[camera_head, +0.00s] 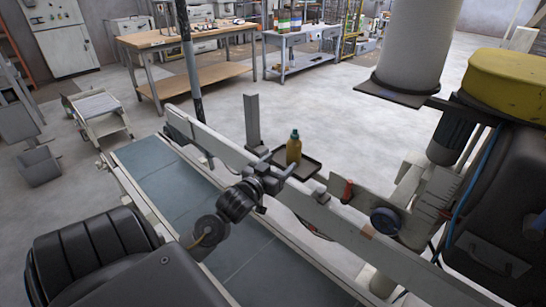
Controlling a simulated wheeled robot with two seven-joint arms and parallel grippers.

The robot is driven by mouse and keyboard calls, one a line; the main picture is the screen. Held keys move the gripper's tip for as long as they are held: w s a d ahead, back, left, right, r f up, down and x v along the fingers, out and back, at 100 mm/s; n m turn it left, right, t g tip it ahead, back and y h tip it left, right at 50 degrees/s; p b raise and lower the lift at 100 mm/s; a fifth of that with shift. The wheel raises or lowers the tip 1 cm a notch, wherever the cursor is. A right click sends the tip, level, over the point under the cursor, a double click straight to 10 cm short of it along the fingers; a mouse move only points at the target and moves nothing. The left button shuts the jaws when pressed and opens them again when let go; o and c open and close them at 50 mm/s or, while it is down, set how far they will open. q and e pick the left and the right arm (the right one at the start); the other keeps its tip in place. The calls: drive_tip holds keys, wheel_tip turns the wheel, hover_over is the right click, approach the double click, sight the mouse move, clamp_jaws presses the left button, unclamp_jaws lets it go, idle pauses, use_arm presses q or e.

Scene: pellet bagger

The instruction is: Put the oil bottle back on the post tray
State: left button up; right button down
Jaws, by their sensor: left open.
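The oil bottle (293,149), yellow with a green cap, stands upright on the dark post tray (309,165), to the right of a grey post (252,120). My left gripper (279,164) reaches in from the lower left over the conveyor, its fingers open just left of and below the bottle. It is not closed around the bottle. The bottle's base and part of the tray are partly hidden by the gripper, so I cannot tell if a finger touches them. My right gripper is out of view.
A conveyor with a blue-grey belt (165,180) and pale side rails (345,228) runs between me and the tray. A grey hopper tube (418,45) hangs at upper right. A wooden workbench (165,38) and a grey table (285,38) stand behind, with open floor between.

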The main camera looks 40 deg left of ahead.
use_arm(q)
drive_tip(key=s, duration=0.3)
drive_tip(key=shift+s+d, duration=0.2)
drive_tip(key=shift+d, duration=0.1)
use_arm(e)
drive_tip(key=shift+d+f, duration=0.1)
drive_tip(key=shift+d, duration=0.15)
use_arm(q)
drive_tip(key=shift+d, duration=0.15)
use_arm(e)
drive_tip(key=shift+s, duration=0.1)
